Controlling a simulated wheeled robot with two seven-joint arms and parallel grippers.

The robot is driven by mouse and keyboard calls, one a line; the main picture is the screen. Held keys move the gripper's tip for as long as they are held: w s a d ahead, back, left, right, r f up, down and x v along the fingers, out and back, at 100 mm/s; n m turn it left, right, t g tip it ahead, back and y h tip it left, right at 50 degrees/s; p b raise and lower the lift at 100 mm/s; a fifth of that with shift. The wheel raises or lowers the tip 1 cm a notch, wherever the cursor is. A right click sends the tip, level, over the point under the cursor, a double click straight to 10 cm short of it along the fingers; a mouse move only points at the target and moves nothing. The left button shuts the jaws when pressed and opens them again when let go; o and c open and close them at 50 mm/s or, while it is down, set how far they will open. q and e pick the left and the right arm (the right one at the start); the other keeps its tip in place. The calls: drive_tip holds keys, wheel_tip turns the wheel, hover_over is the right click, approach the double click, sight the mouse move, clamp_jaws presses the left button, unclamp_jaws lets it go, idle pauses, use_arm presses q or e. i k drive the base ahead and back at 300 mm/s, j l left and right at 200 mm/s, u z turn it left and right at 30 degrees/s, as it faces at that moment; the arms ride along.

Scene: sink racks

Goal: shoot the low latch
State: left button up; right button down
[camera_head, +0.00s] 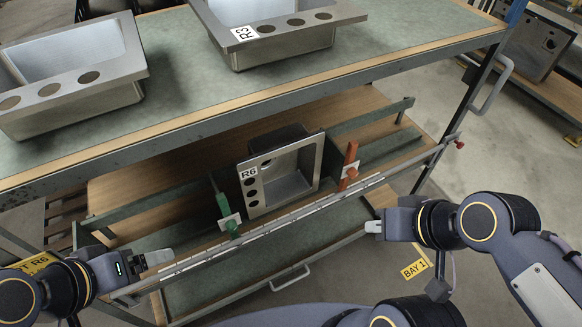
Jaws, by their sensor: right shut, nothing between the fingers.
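The cart's lower shelf (125,190) holds an upright steel sink marked R6 (248,188) behind a long front rail (270,232). A green clamp-like piece (231,226) stands left of this sink and a red one (350,166) right of it. A red knob (459,144) sits at the rail's right end. I cannot tell which of these is the low latch. My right gripper (374,227) is shut and empty, in front of the rail and below the red piece. My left gripper (158,258) is near the rail's left end; its finger gap is not clear.
The upper deck (190,70) carries a sink at left (80,60) and one marked R3 (290,40); its front edge overhangs the lower shelf. A drawer handle (290,279) is below the rail. A yellow BAY 1 label (414,269) lies on the floor. Open floor is at right.

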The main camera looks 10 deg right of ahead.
sight(460, 146)
drive_tip(key=z, duration=1.75)
drive_tip(key=u, duration=1.25)
drive_tip(key=z, duration=1.25)
drive_tip(key=i+l, duration=0.25)
drive_tip(key=i, duration=0.15)
drive_tip(key=i+l, duration=0.3)
drive_tip(key=i+u, duration=0.05)
